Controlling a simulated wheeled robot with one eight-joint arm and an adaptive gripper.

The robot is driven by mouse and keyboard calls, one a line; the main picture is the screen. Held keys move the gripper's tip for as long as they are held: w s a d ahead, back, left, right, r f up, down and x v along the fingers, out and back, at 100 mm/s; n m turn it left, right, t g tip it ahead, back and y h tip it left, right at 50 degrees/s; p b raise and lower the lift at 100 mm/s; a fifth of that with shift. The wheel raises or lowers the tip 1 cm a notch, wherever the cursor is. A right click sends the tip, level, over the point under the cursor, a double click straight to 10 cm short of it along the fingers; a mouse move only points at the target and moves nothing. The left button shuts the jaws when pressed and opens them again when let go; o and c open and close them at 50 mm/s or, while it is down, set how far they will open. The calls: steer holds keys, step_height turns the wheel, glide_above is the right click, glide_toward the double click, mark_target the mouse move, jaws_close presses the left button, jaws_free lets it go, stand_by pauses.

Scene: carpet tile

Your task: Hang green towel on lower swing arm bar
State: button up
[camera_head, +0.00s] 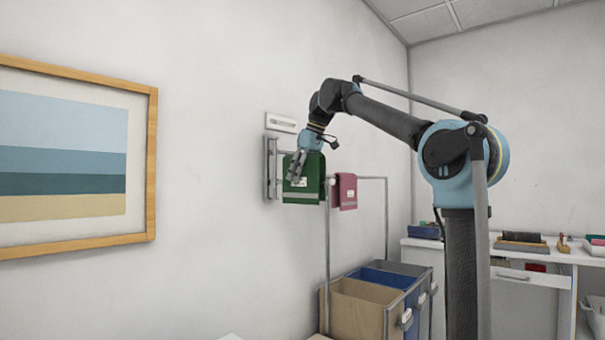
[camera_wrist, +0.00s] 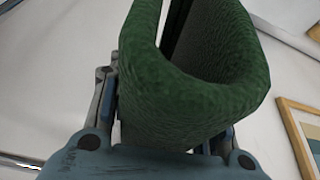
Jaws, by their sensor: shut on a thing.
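The green towel (camera_head: 307,190) hangs folded, with a pale stripe and a small label near its lower edge. My gripper (camera_head: 296,168) is shut on it, in front of the wall. In the wrist view the towel (camera_wrist: 195,95) forms a thick loop between the fingers of my gripper (camera_wrist: 165,125). The swing arm bracket (camera_head: 270,168) is fixed to the wall just left of the towel. A thin bar (camera_head: 285,152) reaches from its top toward the towel. The lower bar is hidden, and I cannot tell whether the towel touches a bar.
A dark red towel (camera_head: 345,190) hangs close on the right. A cart (camera_head: 386,215) with a tall metal frame and several bins stands below. A white plate (camera_head: 281,123) is on the wall above the bracket. A framed picture (camera_head: 152,165) hangs left; a white desk (camera_head: 540,252) stands right.

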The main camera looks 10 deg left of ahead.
mark_target(300, 195)
steer(key=shift+f, duration=3.6)
steer(key=o, duration=1.4)
